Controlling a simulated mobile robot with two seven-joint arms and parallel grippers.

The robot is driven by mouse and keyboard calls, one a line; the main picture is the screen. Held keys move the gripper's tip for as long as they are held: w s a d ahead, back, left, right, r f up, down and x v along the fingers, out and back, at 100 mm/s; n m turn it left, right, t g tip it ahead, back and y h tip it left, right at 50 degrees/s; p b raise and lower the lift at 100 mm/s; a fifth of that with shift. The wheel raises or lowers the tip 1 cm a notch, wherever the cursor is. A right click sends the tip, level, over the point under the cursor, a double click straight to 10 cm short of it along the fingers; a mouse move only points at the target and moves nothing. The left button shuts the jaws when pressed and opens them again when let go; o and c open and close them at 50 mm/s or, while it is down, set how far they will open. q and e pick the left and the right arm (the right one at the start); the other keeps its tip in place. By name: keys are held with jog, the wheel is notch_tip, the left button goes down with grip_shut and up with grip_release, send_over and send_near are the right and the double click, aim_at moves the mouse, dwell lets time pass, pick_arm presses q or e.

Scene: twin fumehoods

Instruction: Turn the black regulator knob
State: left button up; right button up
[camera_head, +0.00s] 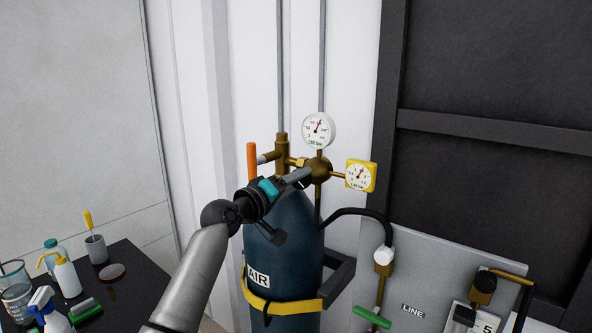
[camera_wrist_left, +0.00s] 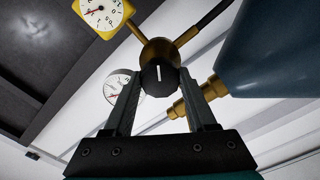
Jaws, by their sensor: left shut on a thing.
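The black regulator knob (camera_wrist_left: 159,76), with a white mark on its face, sits on the front of the brass regulator body (camera_head: 322,168). In the left wrist view it is between the fingers of my left gripper (camera_wrist_left: 160,82), which is shut on it. In the head view my left gripper (camera_head: 302,174) reaches the regulator from the lower left and hides the knob. A round white gauge (camera_head: 319,130) stands above the regulator, and a yellow square gauge (camera_head: 361,175) sits to its right. My right gripper is out of view.
The blue AIR cylinder (camera_head: 290,268) stands below, held by a yellow strap (camera_head: 290,307). An orange handle (camera_head: 252,161) is left of the regulator. A black hose (camera_head: 350,211) runs right to a grey LINE panel (camera_head: 420,260). Bottles crowd a dark bench (camera_head: 125,292) at lower left.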

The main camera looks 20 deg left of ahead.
pick_arm(q)
jog(key=n+p, duration=0.3)
jog(key=n, duration=1.5)
jog(key=shift+n, duration=0.3)
dwell(0.3)
jog(key=o, duration=1.4)
jog(key=shift+s, duration=0.1)
jog(key=b+v, duration=0.2)
jog(key=v, duration=1.3)
